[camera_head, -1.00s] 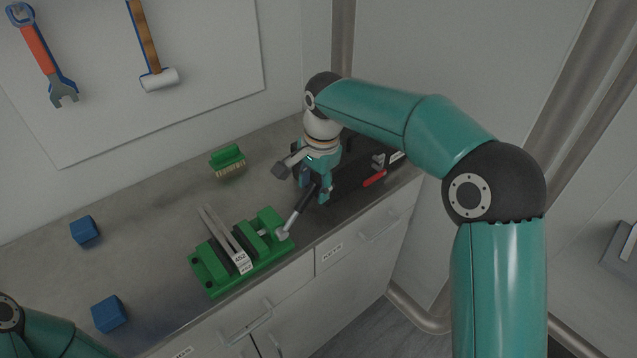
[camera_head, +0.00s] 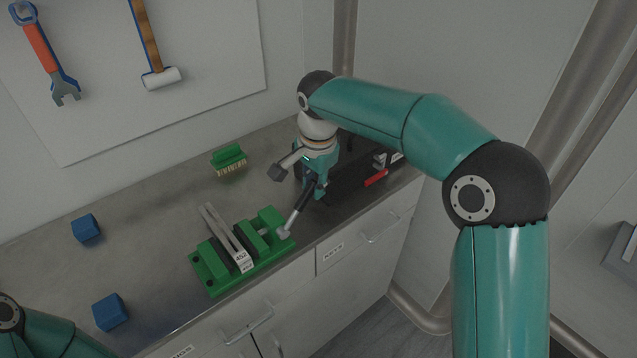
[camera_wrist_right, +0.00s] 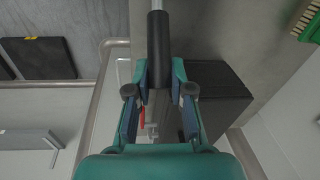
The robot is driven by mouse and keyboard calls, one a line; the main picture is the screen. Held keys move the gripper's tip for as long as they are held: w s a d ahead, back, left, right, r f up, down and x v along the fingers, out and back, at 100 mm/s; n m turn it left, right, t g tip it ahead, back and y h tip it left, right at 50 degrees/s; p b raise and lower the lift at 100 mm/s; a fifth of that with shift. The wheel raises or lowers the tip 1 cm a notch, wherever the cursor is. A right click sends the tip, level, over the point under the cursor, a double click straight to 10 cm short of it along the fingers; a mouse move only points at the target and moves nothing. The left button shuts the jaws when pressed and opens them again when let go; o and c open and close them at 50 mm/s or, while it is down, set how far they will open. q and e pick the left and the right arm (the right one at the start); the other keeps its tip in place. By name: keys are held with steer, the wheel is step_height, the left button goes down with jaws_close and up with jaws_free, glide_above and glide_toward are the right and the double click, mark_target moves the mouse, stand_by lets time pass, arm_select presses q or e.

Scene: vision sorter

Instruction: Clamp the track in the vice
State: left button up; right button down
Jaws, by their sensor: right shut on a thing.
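The green vice (camera_head: 206,276) stands near the front edge of the counter. The track (camera_head: 229,236), a grey bar with a white label marked 452, lies between its jaws. Whether both jaws press on it I cannot tell. The vice handle (camera_head: 298,212) is a grey rod with a black grip, slanting up to the right from the vice's right end. My right gripper (camera_head: 314,189) is shut on the black grip, which also shows between the fingers in the right wrist view (camera_wrist_right: 158,60). My left gripper is out of view; only my left arm shows at lower left.
Two blue cubes (camera_head: 86,229) (camera_head: 109,312) lie on the left of the counter. A green brush (camera_head: 229,159) lies behind the vice. A dark box (camera_head: 350,170) and a red-handled tool (camera_head: 376,178) are at the right. A wrench (camera_head: 43,55) and hammer (camera_head: 152,50) hang on the wall board.

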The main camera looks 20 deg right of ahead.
steer(key=shift+a+r+t+h+b, duration=0.3)
steer(key=shift+a+r+h, duration=0.2)
steer(key=shift+a, duration=0.1)
steer(key=a+h+b, duration=0.1)
steer(key=s+a+r+t+h+b, duration=0.1)
steer(key=a+h, duration=0.1)
steer(key=a+h+b, duration=0.1)
steer(key=shift+s+a+r+t+b, duration=0.35)
steer(key=shift+r+t, duration=0.05)
steer(key=shift+s+a+r+n+t+h+b, duration=0.15)
steer(key=shift+s+a+t+h+b, duration=0.1)
steer(key=shift+a+h+b, duration=0.35)
steer(key=shift+s+a+r+n+t+h+b, duration=0.1)
steer(key=shift+s+a+n+t+h+b, duration=0.2)
steer(key=shift+a+h, duration=0.4)
steer(key=c, duration=1.3)
jaws_free()
steer(key=o, duration=0.3)
steer(key=shift+a+g, duration=0.15)
steer(key=shift+g, duration=0.1)
step_height(320, 180, up, 10)
steer(key=shift+d, duration=0.2)
